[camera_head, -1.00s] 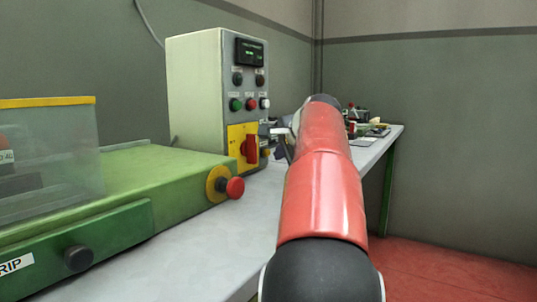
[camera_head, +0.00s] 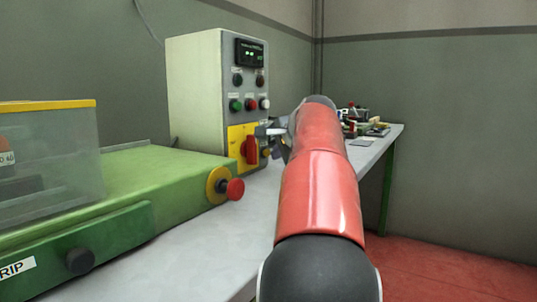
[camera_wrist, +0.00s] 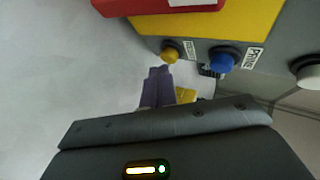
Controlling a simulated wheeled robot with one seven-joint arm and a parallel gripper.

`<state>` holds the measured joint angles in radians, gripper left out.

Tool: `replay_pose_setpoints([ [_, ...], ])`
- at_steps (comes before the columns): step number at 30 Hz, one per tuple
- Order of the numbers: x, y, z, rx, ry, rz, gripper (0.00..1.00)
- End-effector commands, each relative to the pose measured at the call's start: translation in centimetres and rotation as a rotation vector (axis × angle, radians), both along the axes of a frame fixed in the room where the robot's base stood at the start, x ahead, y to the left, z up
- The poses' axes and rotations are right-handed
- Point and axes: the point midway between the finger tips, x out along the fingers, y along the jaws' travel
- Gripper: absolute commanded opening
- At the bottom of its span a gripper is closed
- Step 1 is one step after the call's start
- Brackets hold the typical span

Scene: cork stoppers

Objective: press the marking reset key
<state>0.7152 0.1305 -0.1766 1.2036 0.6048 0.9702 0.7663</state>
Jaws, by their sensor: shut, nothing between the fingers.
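The control box (camera_head: 196,90) stands on the bench and bears a lit display (camera_head: 250,52) and several push buttons. In the wrist view a yellow button (camera_wrist: 170,52) and a blue button (camera_wrist: 222,60) sit beside small labels; the blue one's seems to read PRIME, the yellow one's is unreadable. I cannot tell which button is the marking reset key. My gripper (camera_wrist: 160,72) is shut and empty. Its tip appears just below the yellow button in the wrist view; contact cannot be told. In the head view my gripper (camera_head: 268,132) is at the box's lower right, partly hidden by my arm.
A red rotary switch (camera_head: 250,150) on a yellow plate is close left of my gripper. A green machine (camera_head: 150,180) with a red stop button (camera_head: 235,189) fills the left. Small items (camera_head: 365,122) lie on the bench's far end. The front bench strip (camera_head: 210,240) is clear.

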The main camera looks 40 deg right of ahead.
Motion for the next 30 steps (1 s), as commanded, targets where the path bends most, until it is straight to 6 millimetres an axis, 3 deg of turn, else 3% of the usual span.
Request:
replay_pose_setpoints([
  [30,0.89,0.27,-0.05,0.001,0.001,0.001,0.00],
])
